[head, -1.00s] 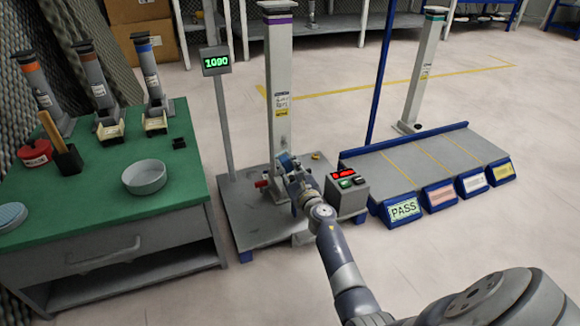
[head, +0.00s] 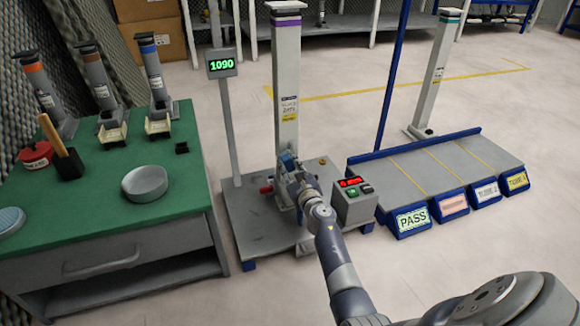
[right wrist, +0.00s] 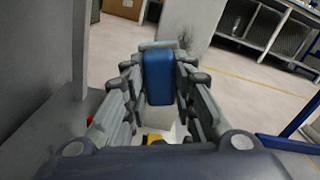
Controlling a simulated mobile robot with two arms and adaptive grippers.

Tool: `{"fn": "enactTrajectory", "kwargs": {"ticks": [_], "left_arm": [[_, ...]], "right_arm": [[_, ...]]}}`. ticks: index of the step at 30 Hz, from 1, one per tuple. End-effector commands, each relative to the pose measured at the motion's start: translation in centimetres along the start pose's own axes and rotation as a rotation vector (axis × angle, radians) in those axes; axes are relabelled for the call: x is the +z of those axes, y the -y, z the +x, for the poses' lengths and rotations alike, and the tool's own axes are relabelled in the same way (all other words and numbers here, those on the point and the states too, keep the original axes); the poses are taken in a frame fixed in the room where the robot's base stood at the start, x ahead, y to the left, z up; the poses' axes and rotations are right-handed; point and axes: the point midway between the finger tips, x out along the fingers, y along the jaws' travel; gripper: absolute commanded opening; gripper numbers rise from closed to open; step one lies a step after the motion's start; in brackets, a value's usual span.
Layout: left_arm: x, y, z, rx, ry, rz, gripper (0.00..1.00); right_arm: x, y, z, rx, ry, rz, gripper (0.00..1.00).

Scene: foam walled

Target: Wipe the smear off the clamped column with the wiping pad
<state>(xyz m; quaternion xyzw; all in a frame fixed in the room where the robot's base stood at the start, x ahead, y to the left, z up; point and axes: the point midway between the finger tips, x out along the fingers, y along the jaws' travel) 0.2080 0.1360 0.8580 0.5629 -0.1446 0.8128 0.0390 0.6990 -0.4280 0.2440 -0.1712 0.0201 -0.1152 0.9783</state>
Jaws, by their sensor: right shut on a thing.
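The clamped column (head: 287,70) stands upright on a grey platform, with a purple band near its top and labels on its front. My right gripper (head: 289,165) is at the column's lower part and hides some of it. In the right wrist view the right gripper (right wrist: 160,90) is shut on a blue wiping pad (right wrist: 158,78), held between its fingers. A grey upright surface (right wrist: 40,50) fills the left of that view. My left gripper is not in view.
A control box (head: 354,203) with a red display stands close right of the gripper. A display post (head: 227,120) reading 1090 stands left of the column. The green bench (head: 110,185) is at left; a grey rack (head: 400,180) with a PASS sign is at right.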

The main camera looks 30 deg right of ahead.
Motion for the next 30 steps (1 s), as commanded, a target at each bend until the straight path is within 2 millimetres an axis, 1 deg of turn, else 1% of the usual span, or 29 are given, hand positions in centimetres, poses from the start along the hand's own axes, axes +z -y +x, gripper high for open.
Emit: {"fn": "enactTrajectory", "kwargs": {"ticks": [30], "left_arm": [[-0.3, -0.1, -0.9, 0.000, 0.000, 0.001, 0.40]], "right_arm": [[0.0, 0.1, 1.8, -0.001, 0.000, -0.001, 0.05]]}}
